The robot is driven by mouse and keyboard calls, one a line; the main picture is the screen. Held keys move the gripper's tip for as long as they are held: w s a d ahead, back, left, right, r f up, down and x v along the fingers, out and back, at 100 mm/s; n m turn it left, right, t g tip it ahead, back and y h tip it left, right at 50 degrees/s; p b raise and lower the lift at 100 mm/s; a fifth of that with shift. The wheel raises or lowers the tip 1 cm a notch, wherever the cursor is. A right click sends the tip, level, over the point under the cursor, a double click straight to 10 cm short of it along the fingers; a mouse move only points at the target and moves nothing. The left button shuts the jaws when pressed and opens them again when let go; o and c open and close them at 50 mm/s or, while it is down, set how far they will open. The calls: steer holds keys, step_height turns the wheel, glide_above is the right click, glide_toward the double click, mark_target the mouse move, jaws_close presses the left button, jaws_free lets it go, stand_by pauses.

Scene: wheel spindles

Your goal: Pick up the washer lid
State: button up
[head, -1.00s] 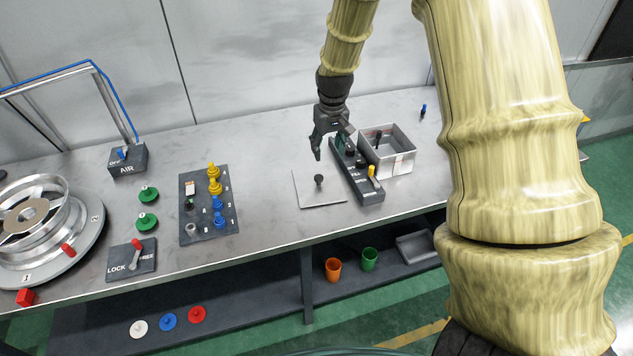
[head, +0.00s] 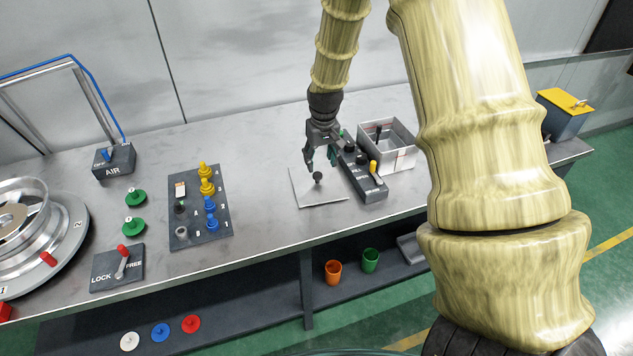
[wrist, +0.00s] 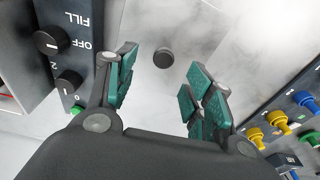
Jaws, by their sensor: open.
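The washer lid (head: 307,197) is a flat, light grey square plate on the bench with a dark round knob (head: 318,177) standing up from it. In the wrist view the lid (wrist: 150,95) fills the middle as a pale surface, and its knob (wrist: 163,58) shows just beyond the gap between the fingertips. My gripper (head: 321,164) is open and empty, pointing down just above and behind the knob. In the wrist view my gripper (wrist: 160,75) has its two green-padded fingers spread, with nothing between them touching.
A dark control box (head: 371,189) with knobs and a yellow lever stands close right of the lid. Behind it is an open metal basin (head: 402,158). A peg board (head: 215,228) lies left, with clear bench between it and the lid.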

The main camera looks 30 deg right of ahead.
mark_target(318, 174)
steer(key=shift+w+a+f+p, duration=0.15)
steer(key=shift+f+p, duration=0.35)
steer(key=shift+f, duration=0.75)
steer(key=shift+w+d+f+p, duration=0.15)
steer(key=shift+f+p, duration=0.4)
steer(key=shift+f, duration=0.65)
steer(key=shift+w+a+f+p, duration=0.1)
steer(key=shift+w+f+p, duration=0.3)
steer(key=shift+f, duration=0.85)
steer(key=shift+s, duration=0.15)
jaws_close()
